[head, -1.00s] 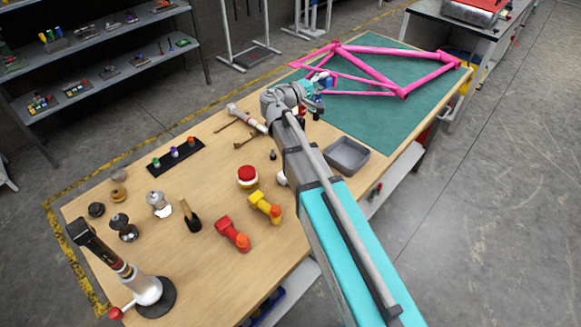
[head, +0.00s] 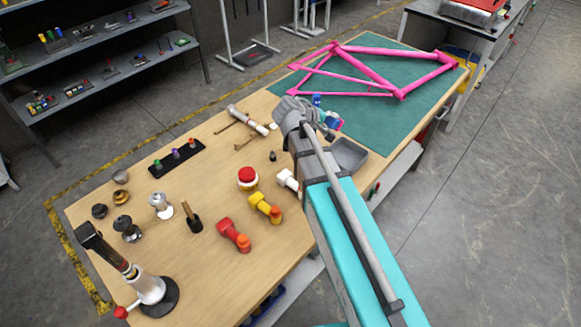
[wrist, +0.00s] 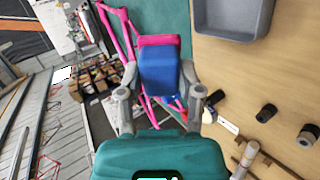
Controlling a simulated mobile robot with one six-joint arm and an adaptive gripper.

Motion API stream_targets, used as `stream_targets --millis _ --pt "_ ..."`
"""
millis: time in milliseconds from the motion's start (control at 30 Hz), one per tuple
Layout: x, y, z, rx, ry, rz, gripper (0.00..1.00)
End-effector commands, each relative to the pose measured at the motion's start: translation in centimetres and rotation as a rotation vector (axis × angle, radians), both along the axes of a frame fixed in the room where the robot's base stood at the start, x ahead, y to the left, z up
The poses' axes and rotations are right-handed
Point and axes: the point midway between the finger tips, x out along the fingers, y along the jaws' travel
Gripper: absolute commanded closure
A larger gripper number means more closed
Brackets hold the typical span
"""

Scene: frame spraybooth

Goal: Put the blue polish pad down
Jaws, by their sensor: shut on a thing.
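The blue polish pad (wrist: 160,72) is a blue block with a magenta face at its far end. It sits between the two fingers of my gripper (wrist: 160,94) in the wrist view, held above the surface. In the head view my gripper (head: 326,122) is beside the grey tray, near the corner of the green mat, and the pad (head: 333,123) shows only as a small blue and pink patch, partly hidden by my wrist. My gripper is shut on the pad.
A grey open tray (head: 350,153) stands just beyond my arm; it also shows in the wrist view (wrist: 232,32). A pink bicycle frame (head: 375,68) lies on the green mat (head: 372,119). Several bottles, tools and red and yellow fittings stand on the wooden bench (head: 120,245).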

Motion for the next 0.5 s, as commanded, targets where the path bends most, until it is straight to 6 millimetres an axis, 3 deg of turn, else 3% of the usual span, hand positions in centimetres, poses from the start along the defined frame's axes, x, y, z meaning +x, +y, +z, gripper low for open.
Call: stream_targets --millis 500 --pt "-5.6 1.8 -4.1 0.380 0.250 0.063 0.91"
